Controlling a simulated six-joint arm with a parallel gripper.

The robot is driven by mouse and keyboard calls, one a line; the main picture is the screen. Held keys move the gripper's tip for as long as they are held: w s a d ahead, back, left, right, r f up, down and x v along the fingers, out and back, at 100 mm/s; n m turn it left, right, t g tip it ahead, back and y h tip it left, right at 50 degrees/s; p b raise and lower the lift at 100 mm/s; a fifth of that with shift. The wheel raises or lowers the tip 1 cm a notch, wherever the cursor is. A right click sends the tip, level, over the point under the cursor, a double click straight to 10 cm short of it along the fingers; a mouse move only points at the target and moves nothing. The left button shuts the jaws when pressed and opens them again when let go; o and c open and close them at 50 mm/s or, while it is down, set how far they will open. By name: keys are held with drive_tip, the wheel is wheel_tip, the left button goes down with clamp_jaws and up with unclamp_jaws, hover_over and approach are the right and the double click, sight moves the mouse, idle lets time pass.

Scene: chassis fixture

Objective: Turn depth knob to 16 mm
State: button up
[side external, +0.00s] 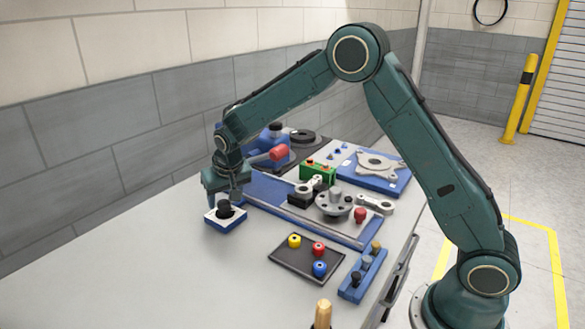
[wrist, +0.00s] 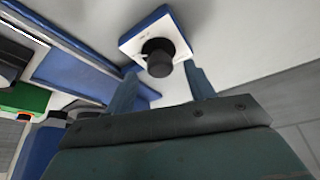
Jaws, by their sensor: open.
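The depth knob (side external: 225,209) is a dark round knob on a small white-topped block with blue sides (side external: 213,219), at the left end of the work area. In the wrist view the knob (wrist: 159,57) stands on the white face of the block (wrist: 134,43), just beyond my fingertips. My gripper (side external: 226,200) points down over the block in the side view. In the wrist view my gripper (wrist: 158,85) is open, with one finger on each side of the knob's line. I cannot tell whether either finger touches it. The dial marks are too small to read.
A blue fixture plate (side external: 270,194) with clamps and a grey flanged part (side external: 335,203) lies right of the block. A dark tray (side external: 306,261) holds yellow, red and blue pieces. A red-ended lever (side external: 278,153) stands behind. The table's front left (side external: 130,270) is clear.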

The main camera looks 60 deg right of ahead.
drive_tip(key=v, duration=1.2)
